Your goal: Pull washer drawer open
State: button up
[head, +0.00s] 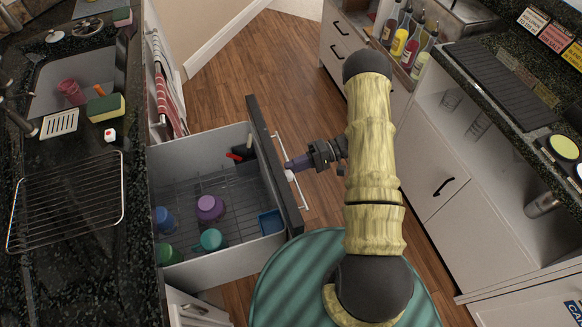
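The washer drawer (215,262) stands pulled far out from the counter on the left. It has white sides, a wire rack inside and a dark front panel (272,160). A pale bar handle (304,196) runs along the outer face of the panel. My gripper (291,169) reaches in from the right and its fingertips are at the handle, close to the panel. The fingers overlap the bar in this view, so I cannot tell whether they are closed around it. Purple (210,208), teal (211,240), blue (164,219) and green cups stand in the drawer.
A dark counter with a sink (75,75) and a wire rack (65,203) is on the left. A striped towel (168,85) hangs beyond the drawer. White cabinets (430,160) and bottles (400,42) are on the right. Wood floor (255,65) is clear beyond the drawer.

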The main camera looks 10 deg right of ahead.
jog(key=b+v, duration=0.1)
jog(key=v, duration=1.5)
jog(key=shift+b, duration=0.35)
